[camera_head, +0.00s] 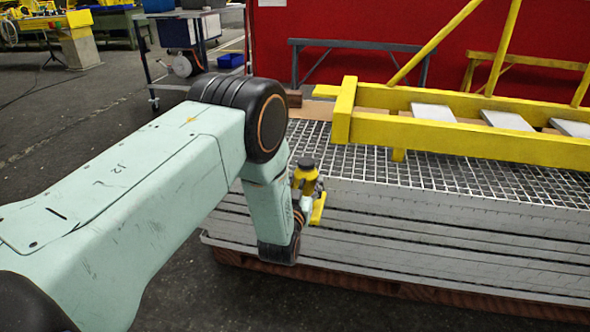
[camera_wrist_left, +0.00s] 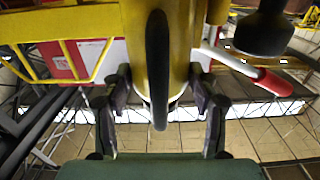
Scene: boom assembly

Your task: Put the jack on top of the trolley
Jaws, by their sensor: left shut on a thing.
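The jack (camera_wrist_left: 185,40), a yellow body with a dark strip down its middle, fills the upper middle of the left wrist view. My left gripper (camera_wrist_left: 161,100) is shut on it, with one finger on each side. A red-ended rod (camera_wrist_left: 272,82) and a black round part (camera_wrist_left: 264,32) show to its right. In the head view, the yellow and black jack (camera_head: 306,178) shows partly behind my left wrist, above the front edge of the grating stack. A wheeled metal cart (camera_head: 152,62), likely the trolley, stands at the back, partly hidden by my arm. My right gripper is not in view.
A stack of metal gratings (camera_head: 430,180) lies on a wooden pallet (camera_head: 400,291). A yellow ladder-like frame (camera_head: 470,140) rests on it, before a red wall (camera_head: 350,22). A blue bin (camera_head: 230,60) is beside the cart. Floor (camera_head: 70,130) is open at left.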

